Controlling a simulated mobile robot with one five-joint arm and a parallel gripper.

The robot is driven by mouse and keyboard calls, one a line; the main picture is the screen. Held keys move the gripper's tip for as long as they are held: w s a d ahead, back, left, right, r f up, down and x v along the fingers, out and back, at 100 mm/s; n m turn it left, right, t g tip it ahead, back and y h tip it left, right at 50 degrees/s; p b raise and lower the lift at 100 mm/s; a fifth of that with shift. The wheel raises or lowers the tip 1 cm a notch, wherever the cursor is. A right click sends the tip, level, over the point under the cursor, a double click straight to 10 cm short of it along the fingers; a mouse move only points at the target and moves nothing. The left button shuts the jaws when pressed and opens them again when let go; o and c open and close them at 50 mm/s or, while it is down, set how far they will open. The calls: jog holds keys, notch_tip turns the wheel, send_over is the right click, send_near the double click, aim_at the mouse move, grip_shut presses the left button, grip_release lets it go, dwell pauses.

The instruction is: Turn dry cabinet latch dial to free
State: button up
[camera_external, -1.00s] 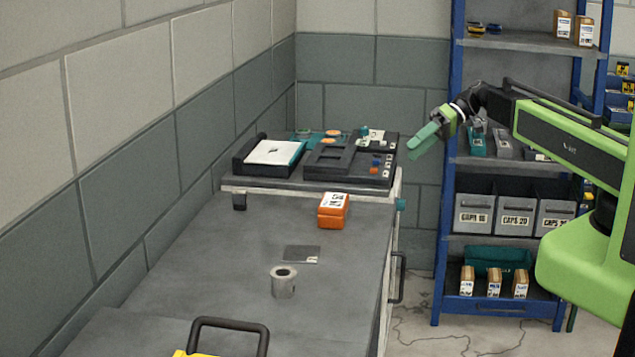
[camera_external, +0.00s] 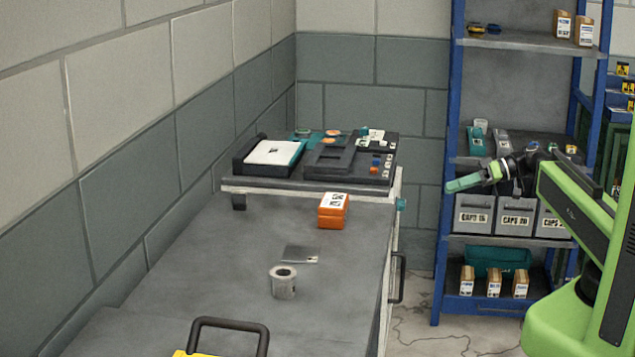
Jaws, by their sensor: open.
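A small teal knob (camera_external: 401,204), which looks like the latch dial, sticks out from the right side of the pale cabinet (camera_external: 397,187) at the far end of the bench. Its pointer or marking is too small to read. My gripper (camera_external: 452,186) has teal fingers and is to the right of the knob and slightly higher in the picture, apart from it. The fingers point left, towards the cabinet side. They are open and I see nothing held between them.
A grey bench (camera_external: 220,260) carries an orange box (camera_external: 333,211), a grey ring (camera_external: 284,282) and a flat plate (camera_external: 301,254). A dark handle (camera_external: 398,278) juts from the bench's right side. A blue shelf rack (camera_external: 447,120) with bins stands behind my arm.

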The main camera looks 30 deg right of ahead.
jog(key=b+x, duration=0.4)
jog(key=x, duration=0.9)
jog(key=shift+a+f, duration=0.25)
jog(key=shift+a, duration=0.05)
jog(key=shift+w, duration=0.15)
grip_shut()
